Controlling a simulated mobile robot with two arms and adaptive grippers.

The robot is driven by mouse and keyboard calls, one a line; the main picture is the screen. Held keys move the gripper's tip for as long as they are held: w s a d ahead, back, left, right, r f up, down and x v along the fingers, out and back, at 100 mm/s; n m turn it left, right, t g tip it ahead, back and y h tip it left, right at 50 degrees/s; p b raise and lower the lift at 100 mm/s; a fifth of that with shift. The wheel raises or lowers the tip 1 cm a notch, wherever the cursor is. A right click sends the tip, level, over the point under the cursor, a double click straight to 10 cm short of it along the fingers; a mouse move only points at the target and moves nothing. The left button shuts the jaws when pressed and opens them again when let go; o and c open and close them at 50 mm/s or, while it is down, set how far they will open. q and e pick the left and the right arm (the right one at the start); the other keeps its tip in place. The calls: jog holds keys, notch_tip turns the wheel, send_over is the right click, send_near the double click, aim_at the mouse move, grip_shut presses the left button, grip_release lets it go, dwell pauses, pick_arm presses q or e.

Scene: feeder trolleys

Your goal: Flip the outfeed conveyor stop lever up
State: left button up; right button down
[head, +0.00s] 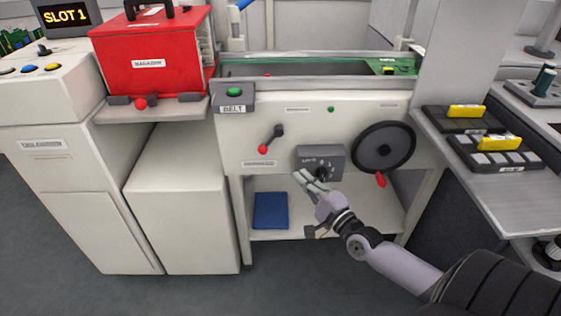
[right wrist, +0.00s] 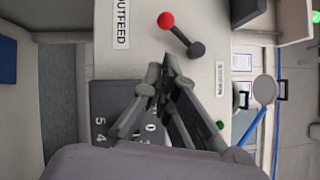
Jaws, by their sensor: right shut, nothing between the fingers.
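The stop lever (head: 270,139) is on the white front panel, a dark arm with a red ball at its end. It slants down and to the left from its pivot. In the right wrist view its red ball (right wrist: 166,19) and dark pivot (right wrist: 196,50) show clear of the fingers, beside a label reading OUTFEED (right wrist: 122,25). My right gripper (head: 303,179) is shut and empty, in front of the lower left part of a grey dial box (head: 334,155), below and right of the lever. Its fingertips (right wrist: 169,66) point toward the lever's side of the panel. My left gripper is not in view.
A black handwheel (head: 384,147) with a red handle is right of the dial box. A green BELT button (head: 234,92) is above left. A red magazine (head: 150,50) stands at the left. A blue item (head: 271,210) lies on the shelf below. The panel around the lever is clear.

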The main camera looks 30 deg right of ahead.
aim_at(271, 139)
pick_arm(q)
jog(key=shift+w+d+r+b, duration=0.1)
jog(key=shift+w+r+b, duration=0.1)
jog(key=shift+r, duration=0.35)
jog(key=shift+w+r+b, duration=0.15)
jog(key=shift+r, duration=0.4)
pick_arm(e)
jog(key=shift+w+a+r, duration=0.1)
jog(key=shift+w+r, duration=0.05)
jog(key=shift+w, duration=1.5)
jog(key=shift+w+a+r, duration=0.1)
jog(key=shift+w+r, duration=0.1)
jog(key=shift+w, duration=1.5)
jog(key=shift+w+r, duration=0.15)
jog(key=shift+w, duration=1.5)
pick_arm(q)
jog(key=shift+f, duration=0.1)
